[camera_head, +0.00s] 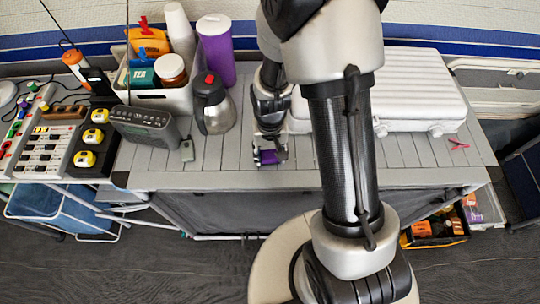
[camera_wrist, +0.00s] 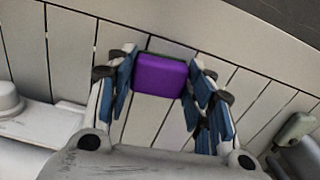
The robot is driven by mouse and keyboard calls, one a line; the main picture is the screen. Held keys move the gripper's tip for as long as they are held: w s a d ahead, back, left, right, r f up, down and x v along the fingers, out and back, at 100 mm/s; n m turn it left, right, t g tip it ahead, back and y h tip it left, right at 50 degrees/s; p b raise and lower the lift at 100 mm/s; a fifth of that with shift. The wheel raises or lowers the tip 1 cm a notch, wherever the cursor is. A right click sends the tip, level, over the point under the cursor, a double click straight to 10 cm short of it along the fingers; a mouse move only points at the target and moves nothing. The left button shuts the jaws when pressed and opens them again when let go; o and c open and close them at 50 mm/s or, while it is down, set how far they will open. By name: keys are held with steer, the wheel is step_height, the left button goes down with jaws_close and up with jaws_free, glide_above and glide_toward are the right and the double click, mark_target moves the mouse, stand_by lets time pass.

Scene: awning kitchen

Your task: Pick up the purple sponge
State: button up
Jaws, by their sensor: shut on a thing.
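The purple sponge (camera_wrist: 160,75) lies between the fingers of my gripper (camera_wrist: 160,80) in the wrist view. It has a dark edge along its far side. The fingers are shut on it from both sides. In the head view my gripper (camera_head: 269,154) points down at the grey slatted table, with a bit of the purple sponge (camera_head: 268,157) showing between the fingers. I cannot tell whether the sponge touches the table or is just above it.
A steel jug (camera_head: 213,104), a radio (camera_head: 145,126) and a small grey-green object (camera_head: 187,149) stand left of my gripper. A white case (camera_head: 418,88) lies to the right, behind my arm. A filled bin (camera_head: 176,98) is at the back left. The table front (camera_head: 230,178) is clear.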

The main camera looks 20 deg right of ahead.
mark_target(270, 155)
steer(key=shift+c, duration=1)
steer(key=shift+r, duration=0.15)
step_height(270, 155, up, 20)
steer(key=p, duration=0.7)
steer(key=o, duration=0.3)
steer(key=c, duration=0.3)
